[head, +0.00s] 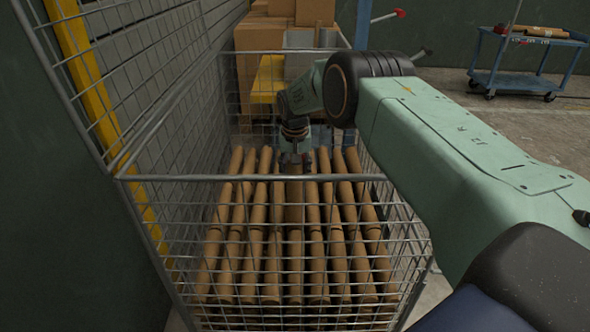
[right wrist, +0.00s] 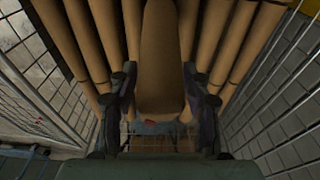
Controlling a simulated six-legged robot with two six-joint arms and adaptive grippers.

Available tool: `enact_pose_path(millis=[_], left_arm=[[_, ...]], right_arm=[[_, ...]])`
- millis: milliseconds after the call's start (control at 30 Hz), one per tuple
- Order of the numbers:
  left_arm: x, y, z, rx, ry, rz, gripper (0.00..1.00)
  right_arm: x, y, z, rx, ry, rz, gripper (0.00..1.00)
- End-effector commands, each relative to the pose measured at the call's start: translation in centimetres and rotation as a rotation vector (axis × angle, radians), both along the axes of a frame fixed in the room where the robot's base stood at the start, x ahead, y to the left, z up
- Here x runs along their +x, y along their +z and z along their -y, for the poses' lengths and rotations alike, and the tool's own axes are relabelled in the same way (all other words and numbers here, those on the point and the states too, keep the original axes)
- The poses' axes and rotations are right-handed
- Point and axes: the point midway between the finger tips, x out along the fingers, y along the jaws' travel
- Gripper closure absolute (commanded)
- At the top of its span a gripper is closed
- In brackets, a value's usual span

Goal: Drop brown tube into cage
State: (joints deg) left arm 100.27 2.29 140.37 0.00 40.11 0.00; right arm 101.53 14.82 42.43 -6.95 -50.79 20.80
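The wire cage (head: 240,179) stands open-topped in front of me in the head view. Several brown tubes lean side by side inside it. My right gripper (head: 291,160) points down inside the cage, over the middle of the row. It is shut on a brown tube (head: 295,203), which hangs below it in front of the others. In the right wrist view the right gripper (right wrist: 159,85) has one finger on each side of this tube (right wrist: 161,55). The tube's lower tip is partly hidden behind the cage wires. My left gripper is not in view.
A yellow post (head: 85,65) and a mesh panel rise at the left. Cardboard boxes (head: 262,35) are stacked behind the cage. A blue cart (head: 527,52) stands at the back right. The floor in front of the cart is clear.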

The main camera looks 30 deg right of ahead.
Motion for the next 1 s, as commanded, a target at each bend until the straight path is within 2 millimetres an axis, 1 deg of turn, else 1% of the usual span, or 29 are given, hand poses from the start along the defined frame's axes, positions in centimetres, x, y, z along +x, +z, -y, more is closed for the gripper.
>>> enact_pose_path(millis=[33, 167, 433, 567, 633, 800, 1000], left_arm=[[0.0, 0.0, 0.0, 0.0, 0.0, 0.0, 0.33], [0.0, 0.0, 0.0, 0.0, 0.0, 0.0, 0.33], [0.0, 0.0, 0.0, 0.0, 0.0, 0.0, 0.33], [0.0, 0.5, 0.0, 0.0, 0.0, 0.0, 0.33], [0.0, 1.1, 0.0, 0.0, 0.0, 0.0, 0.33], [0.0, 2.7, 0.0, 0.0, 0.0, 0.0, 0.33], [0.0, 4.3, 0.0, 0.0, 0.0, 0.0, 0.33]], right_arm=[[0.0, 0.0, 0.0, 0.0, 0.0, 0.0, 0.45], [0.0, 0.0, 0.0, 0.0, 0.0, 0.0, 0.34], [0.0, 0.0, 0.0, 0.0, 0.0, 0.0, 0.34], [0.0, 0.8, 0.0, 0.0, 0.0, 0.0, 0.34], [0.0, 1.7, 0.0, -0.001, 0.0, 0.001, 0.34], [-0.4, 5.4, -0.3, 0.001, -0.001, 0.003, 0.34], [-1.0, 9.4, -0.6, 0.001, 0.0, 0.002, 0.34]])
